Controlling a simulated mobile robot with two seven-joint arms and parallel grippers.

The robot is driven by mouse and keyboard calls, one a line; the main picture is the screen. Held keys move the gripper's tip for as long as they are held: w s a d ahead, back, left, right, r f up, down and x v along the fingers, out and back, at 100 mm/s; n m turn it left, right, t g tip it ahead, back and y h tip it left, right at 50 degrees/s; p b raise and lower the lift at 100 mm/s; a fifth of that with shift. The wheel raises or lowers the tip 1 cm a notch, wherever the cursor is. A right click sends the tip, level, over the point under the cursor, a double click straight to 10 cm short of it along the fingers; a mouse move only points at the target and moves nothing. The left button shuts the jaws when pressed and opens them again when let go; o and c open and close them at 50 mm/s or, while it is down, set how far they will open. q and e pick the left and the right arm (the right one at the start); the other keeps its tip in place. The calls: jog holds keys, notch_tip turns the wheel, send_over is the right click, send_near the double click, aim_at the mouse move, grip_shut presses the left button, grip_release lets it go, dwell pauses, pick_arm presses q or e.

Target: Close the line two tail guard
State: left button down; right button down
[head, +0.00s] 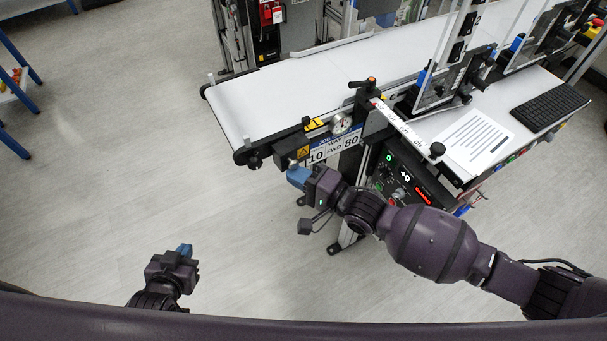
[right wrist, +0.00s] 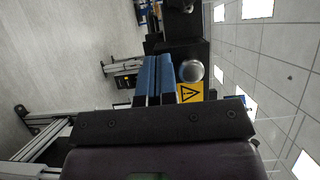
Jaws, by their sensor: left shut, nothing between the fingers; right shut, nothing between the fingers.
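The belt conveyor (head: 270,95) has its tail end at the left in the head view. A black part with a yellow warning label (head: 303,153) is on its near side by the tail; I cannot tell whether this is the tail guard or how far it is open. My right gripper (head: 298,177) is shut and empty, just below that part. In the right wrist view its blue fingers (right wrist: 155,78) point at a dark panel (right wrist: 190,35), beside the warning label (right wrist: 188,93) and a round silver knob (right wrist: 190,71). Contact is unclear. My left gripper (head: 184,249) is shut and empty over the floor.
A control box with lit displays (head: 403,180) hangs under the conveyor's near side, close to my right forearm. A side shelf holds a paper sheet (head: 473,137) and a keyboard (head: 549,106). A blue-legged table (head: 18,90) stands far left. The floor (head: 120,150) between is clear.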

jog(key=shift+a, duration=0.5)
jog(key=shift+a+r, duration=0.25)
jog(key=shift+a, duration=0.05)
jog(key=shift+s, duration=0.1)
